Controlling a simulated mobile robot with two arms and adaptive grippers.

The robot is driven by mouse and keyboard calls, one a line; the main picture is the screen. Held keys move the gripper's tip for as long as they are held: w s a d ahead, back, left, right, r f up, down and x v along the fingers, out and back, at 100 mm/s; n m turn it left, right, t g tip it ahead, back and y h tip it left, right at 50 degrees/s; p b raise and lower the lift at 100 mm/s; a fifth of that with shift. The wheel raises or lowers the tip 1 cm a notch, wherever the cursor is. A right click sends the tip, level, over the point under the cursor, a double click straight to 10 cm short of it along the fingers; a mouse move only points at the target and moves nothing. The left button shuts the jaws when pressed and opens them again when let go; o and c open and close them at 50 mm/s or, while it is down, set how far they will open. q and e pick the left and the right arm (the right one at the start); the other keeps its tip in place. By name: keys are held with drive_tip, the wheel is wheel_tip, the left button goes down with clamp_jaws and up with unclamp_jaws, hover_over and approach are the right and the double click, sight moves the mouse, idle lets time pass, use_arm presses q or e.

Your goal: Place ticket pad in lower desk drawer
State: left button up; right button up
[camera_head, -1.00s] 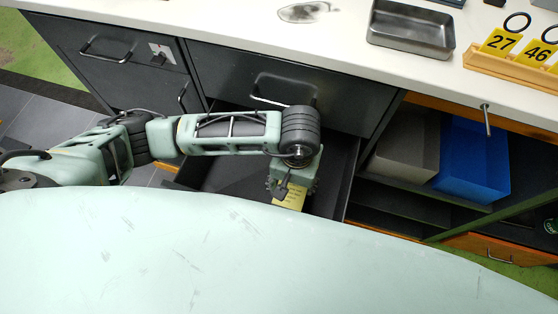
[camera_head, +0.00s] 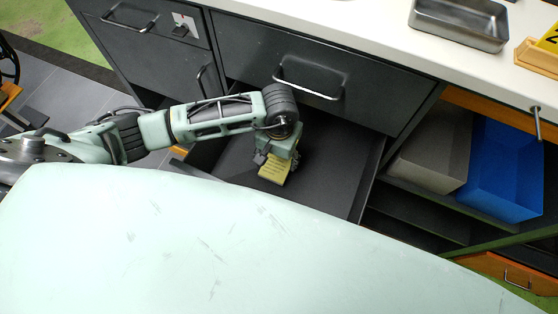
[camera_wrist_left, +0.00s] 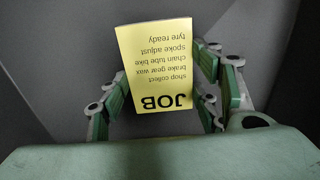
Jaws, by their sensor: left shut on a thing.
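The yellow ticket pad (camera_head: 275,170) is in my left gripper (camera_head: 272,158), over the open lower desk drawer (camera_head: 325,172). In the left wrist view the pad (camera_wrist_left: 155,65) shows the word JOB and several lines of text, upside down. The fingers of the left gripper (camera_wrist_left: 160,90) stand on both sides of it, shut on it. The dark grey drawer floor lies below the pad; I cannot tell whether the pad touches it. My right gripper is not in view.
A closed drawer front with a handle (camera_head: 308,90) is above the open drawer. A grey bin (camera_head: 432,150) and a blue bin (camera_head: 505,168) stand on the shelf to the right. A metal tray (camera_head: 460,22) is on the white worktop. The drawer floor around the pad looks empty.

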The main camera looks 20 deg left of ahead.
sight(279, 161)
use_arm(q)
drive_tip(key=shift+f, duration=0.7)
drive_tip(key=shift+f, duration=0.1)
drive_tip(key=o, duration=1.2)
wheel_tip(279, 161, up, 6)
drive_tip(key=shift+r+b, duration=0.25)
drive_tip(key=shift+b, duration=0.1)
drive_tip(key=shift+r, duration=0.65)
